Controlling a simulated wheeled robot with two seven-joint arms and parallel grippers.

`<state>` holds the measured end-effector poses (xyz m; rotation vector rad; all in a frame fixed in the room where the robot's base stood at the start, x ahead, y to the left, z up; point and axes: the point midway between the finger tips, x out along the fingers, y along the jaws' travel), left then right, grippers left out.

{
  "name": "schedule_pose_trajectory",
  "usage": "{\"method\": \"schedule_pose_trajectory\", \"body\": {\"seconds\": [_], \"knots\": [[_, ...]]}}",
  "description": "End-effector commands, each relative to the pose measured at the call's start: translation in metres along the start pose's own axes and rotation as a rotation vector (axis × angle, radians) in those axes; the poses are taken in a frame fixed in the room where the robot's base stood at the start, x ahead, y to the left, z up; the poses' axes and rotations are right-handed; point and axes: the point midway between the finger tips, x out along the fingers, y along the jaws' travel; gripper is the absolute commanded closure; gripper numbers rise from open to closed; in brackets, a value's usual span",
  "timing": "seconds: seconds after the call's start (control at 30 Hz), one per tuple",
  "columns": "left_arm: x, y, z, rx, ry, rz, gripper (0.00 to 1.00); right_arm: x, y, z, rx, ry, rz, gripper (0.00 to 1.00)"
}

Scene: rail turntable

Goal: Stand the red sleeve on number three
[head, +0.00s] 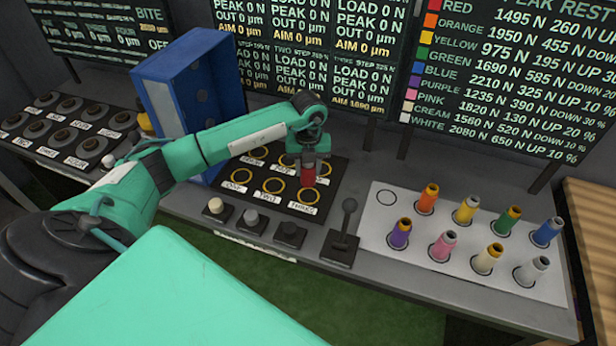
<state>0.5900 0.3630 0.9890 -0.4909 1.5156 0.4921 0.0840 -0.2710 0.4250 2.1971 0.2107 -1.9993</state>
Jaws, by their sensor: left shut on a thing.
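My left gripper (308,160) points down and is shut on the red sleeve (308,177), which is upright. The sleeve is over the black panel (331,182) of yellow rings, at the back edge of the ring marked three (304,196). I cannot tell whether its lower end touches the panel. The rings marked two (272,186) and one (239,175) are empty to the left. The gripper and sleeve partly hide the back row of rings. My right gripper is not in view.
A white tray (372,235) at right holds several coloured sleeves and one empty circle. A black lever (345,225) and several knobs (250,218) stand in front of the panel. A tall blue box (184,90) stands behind my left arm. Screens line the back.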

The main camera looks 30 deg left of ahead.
Motion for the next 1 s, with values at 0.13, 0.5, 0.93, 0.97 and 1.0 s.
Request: {"method": "schedule_pose_trajectory", "body": {"seconds": [0.13, 0.5, 0.93, 0.97, 1.0], "knots": [[0.014, -0.001, 0.000, -0.001, -0.001, -0.001, 0.97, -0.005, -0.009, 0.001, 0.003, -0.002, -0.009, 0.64], [0.054, -0.001, 0.000, -0.002, 0.001, -0.001, 0.97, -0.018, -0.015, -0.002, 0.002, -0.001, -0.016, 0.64], [0.063, -0.001, 0.000, 0.000, -0.001, -0.001, 0.57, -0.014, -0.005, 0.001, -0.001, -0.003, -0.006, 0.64], [0.062, 0.000, 0.000, 0.000, -0.001, -0.001, 0.51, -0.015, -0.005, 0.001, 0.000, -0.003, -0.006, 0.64], [0.062, 0.000, 0.000, 0.000, -0.001, -0.001, 0.44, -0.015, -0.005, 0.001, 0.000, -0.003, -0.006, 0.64]]}}
